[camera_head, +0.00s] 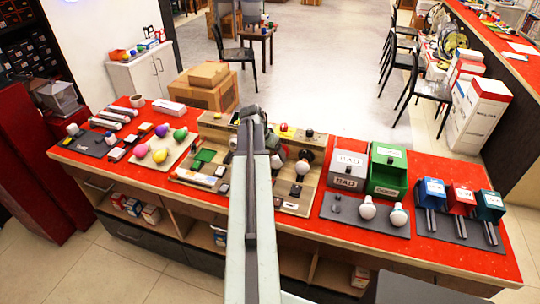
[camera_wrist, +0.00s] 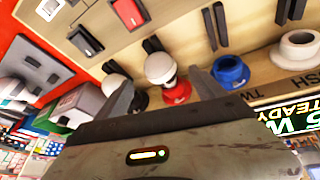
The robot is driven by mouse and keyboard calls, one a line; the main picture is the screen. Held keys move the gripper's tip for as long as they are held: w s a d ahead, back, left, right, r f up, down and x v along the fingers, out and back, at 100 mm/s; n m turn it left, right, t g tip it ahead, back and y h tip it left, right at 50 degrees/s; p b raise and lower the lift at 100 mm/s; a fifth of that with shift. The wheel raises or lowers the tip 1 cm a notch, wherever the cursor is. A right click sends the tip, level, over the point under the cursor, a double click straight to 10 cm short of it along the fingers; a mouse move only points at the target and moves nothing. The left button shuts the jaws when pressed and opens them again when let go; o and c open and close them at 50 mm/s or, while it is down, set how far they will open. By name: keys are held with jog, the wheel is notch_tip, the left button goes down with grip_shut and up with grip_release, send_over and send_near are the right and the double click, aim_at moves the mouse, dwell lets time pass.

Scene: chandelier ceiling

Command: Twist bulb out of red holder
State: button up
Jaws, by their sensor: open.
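A white bulb (camera_wrist: 160,67) stands in the red holder (camera_wrist: 177,92) on a wooden board (camera_wrist: 270,78) in the wrist view. My gripper (camera_wrist: 161,82) is open, with one finger on each side of the bulb and holder. I cannot tell whether either finger touches the bulb. In the head view my arm reaches over the red-topped counter (camera_head: 435,245) and hides part of the board; the red holder cannot be made out there.
A blue holder (camera_wrist: 231,70) and a white holder (camera_wrist: 298,50) stand to the right in the wrist view. Another white bulb (camera_wrist: 115,80) is just left of my gripper. Grey and green boxes (camera_head: 388,170) stand right of the board in the head view.

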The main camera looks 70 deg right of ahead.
aim_at(273, 158)
jog(key=b+x, duration=0.3)
jog(key=x, duration=0.2)
jog(key=shift+f+b, duration=0.15)
jog(key=shift+b, duration=0.15)
jog(key=c, duration=1.6)
jog(key=shift+w+n+g+b, duration=0.15)
jog(key=shift+n+g+b, duration=0.05)
jog(key=shift+g+b, duration=0.65)
jog(key=shift+w+n+g+b, duration=0.2)
jog(key=shift+g+b, duration=0.4)
jog(key=shift+g, duration=0.45)
